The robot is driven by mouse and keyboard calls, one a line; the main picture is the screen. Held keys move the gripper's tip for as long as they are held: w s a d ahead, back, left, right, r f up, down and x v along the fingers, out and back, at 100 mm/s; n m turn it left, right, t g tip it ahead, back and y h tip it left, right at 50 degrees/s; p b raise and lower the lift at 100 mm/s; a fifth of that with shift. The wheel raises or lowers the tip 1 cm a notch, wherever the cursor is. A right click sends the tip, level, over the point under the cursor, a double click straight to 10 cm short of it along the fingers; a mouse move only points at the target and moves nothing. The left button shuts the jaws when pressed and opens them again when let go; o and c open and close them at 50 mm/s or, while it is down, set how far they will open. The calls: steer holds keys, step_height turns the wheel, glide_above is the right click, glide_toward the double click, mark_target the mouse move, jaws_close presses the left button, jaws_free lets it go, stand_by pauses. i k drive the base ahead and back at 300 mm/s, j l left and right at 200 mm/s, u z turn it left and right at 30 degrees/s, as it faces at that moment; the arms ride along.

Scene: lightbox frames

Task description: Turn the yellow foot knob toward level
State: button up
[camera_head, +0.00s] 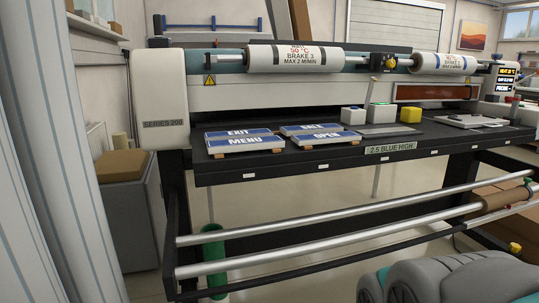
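A small yellow knob (515,248) with red by it sits low at the right, near the floor by the lower frame of the wide laminating machine. It is small in the picture, and I cannot tell its turn or whether it is the foot knob. Another yellow knob (390,63) is high on the machine, between the two white rolls. A label reading "2.5 BLUE HIGH" (390,148) is on the front edge of the black machine bed (330,162). My gripper is not in view; grey and teal parts of my arm show at the bottom right.
Sign panels reading EXIT, MENU, SALE and OPEN (327,138) lie on the bed near white, green and yellow blocks (411,114). Two long metal bars (330,240) cross low in front. A grey curtain (50,180) fills the left edge. A green roll (213,250) stands underneath.

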mark_target(514, 248)
steer(key=z, duration=1.7)
